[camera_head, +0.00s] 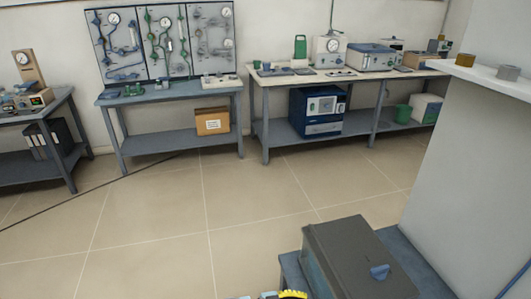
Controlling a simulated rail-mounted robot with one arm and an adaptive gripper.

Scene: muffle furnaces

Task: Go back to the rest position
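The task names no object. My gripper's fingers do not show in the head view. Only a small yellow-and-black part and some grey-blue bits are cut off by the bottom edge, just right of the middle. I cannot tell what they belong to. No held thing is visible.
Benches with instruments line the back wall, including a blue-grey bench (171,93) below gauge panels. The tiled floor (150,220) between is clear except for a dark cable.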

